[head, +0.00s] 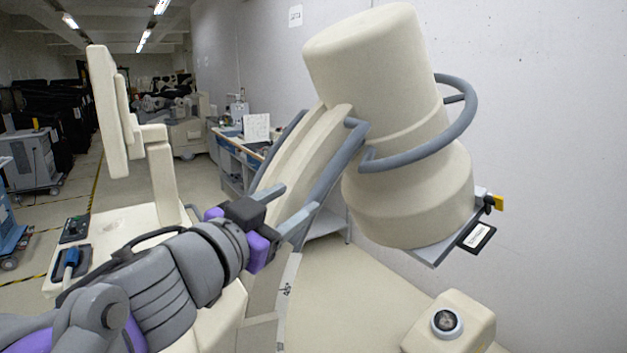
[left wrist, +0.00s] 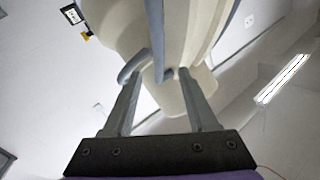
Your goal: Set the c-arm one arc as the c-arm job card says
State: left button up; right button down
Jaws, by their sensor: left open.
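The c-arm's cream arc (head: 272,275) curves up to a large cream drum (head: 375,70) in the head view, and a "45°" mark shows low on its edge. Blue-grey rails (head: 335,160) run along the arc's upper part, and a blue-grey ring handle (head: 468,115) circles the drum. My left gripper (head: 299,200) is open at the near rail; I cannot tell if it touches. In the left wrist view its fingers (left wrist: 160,75) point at the arc (left wrist: 178,35), with rail ends (left wrist: 157,75) between or just beyond the tips. My right gripper is out of view.
A small framed label (head: 478,237) and yellow part (head: 494,203) sit at the drum's lower edge. A cream housing with a round dial (head: 447,322) stands lower right. A bench (head: 235,150) stands behind.

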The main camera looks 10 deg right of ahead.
aim_at(320, 183)
pick_arm(q)
jog(key=shift+p+x, duration=1.2)
jog(key=shift+x, duration=4.2)
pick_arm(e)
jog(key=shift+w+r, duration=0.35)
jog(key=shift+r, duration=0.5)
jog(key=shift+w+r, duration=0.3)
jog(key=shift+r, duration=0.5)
pick_arm(q)
jog(key=shift+s, duration=0.1)
grip_shut()
